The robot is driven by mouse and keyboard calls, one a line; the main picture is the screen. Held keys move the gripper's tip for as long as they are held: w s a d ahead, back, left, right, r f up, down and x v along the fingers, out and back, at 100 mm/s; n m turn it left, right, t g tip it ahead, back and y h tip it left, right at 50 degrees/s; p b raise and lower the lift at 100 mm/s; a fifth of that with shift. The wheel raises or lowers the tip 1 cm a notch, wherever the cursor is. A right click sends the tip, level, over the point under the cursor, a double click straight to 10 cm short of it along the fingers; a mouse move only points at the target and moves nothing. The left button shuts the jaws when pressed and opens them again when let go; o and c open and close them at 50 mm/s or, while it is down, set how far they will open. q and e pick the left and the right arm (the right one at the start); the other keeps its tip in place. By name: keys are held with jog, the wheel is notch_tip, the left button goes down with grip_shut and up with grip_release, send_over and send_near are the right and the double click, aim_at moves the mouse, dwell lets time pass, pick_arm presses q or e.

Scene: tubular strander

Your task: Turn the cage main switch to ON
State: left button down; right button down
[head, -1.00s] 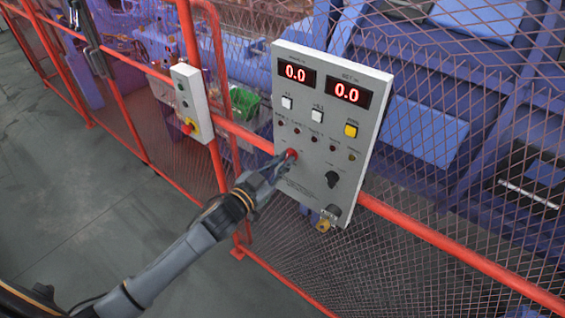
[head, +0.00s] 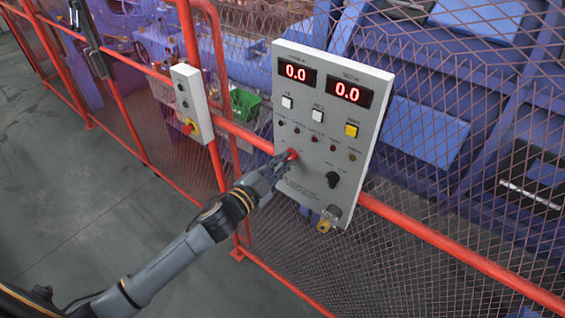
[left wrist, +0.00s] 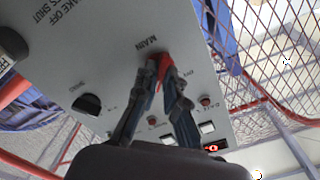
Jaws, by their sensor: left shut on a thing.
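The cage main switch is a red knob (head: 292,154) low on the left side of the grey control panel (head: 350,190). In the left wrist view the red knob (left wrist: 165,62) sits under the word MAIN, between the fingertips. My left gripper (head: 284,160) reaches the panel from the lower left, and its two fingers are closed on the sides of the knob. The fingers hide part of the knob, so I cannot read its position. In the left wrist view my left gripper (left wrist: 160,70) points at the panel face. My right gripper is not in view.
Two red displays (head: 322,83) read 0.0. A black knob (head: 333,180) and a key switch (head: 327,220) are lower right of the red knob. A small box with a red button (head: 187,128) hangs on the fence to the left. Red rails (head: 440,238) and mesh surround the panel.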

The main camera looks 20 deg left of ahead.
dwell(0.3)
pick_arm(q)
jog(key=c, duration=1.4)
grip_release()
jog(key=v, duration=1.2)
jog(key=shift+f, duration=0.1)
